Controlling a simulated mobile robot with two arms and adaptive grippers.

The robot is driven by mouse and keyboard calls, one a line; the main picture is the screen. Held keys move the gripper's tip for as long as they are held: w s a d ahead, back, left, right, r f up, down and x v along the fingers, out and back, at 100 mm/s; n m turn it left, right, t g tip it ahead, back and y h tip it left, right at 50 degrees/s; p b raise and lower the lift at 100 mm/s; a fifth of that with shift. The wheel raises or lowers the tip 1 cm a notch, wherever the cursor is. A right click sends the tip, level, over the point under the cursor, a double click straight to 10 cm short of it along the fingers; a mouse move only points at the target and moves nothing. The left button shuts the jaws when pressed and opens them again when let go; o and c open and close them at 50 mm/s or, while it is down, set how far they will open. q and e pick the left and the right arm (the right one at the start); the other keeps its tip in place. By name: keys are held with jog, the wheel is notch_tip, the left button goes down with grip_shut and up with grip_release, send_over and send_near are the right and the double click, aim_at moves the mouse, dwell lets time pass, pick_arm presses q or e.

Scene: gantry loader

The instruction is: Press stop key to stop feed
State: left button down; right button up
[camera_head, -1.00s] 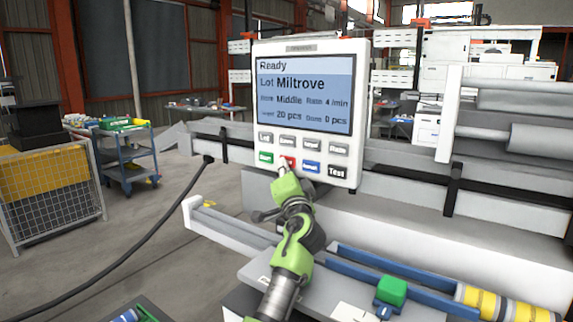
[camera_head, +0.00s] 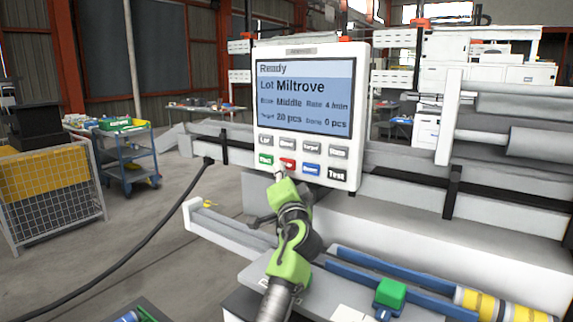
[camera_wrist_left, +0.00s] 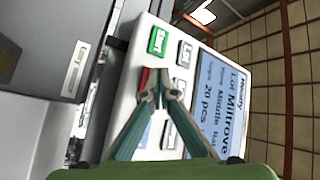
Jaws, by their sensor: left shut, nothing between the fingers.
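The control panel (camera_head: 350,112) is a white box with a lit screen (camera_head: 303,95) that reads Ready, Lot Miltrove, Target 20 pcs, Done 0 pcs. The red stop key (camera_head: 288,163) is in its lower row, between the green Start key (camera_head: 266,159) and a blue key (camera_head: 311,169). My left gripper (camera_head: 280,176) is shut and empty, its tips just below and left of the red key. Contact cannot be told. My right gripper is not in view.
A grey key row sits above the coloured keys, and a Test key (camera_head: 337,175) is at the right. Below the panel are machine rails and a green block (camera_head: 390,292). A blue cart (camera_head: 128,160) stands at the left, with open floor between.

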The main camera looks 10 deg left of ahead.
pick_arm(q)
jog(key=s+p, duration=0.1)
jog(key=s+a+p, duration=0.1)
jog(key=s, duration=0.1)
jog(key=s+p, duration=0.1)
jog(key=shift+s+a, duration=0.35)
dwell(0.7)
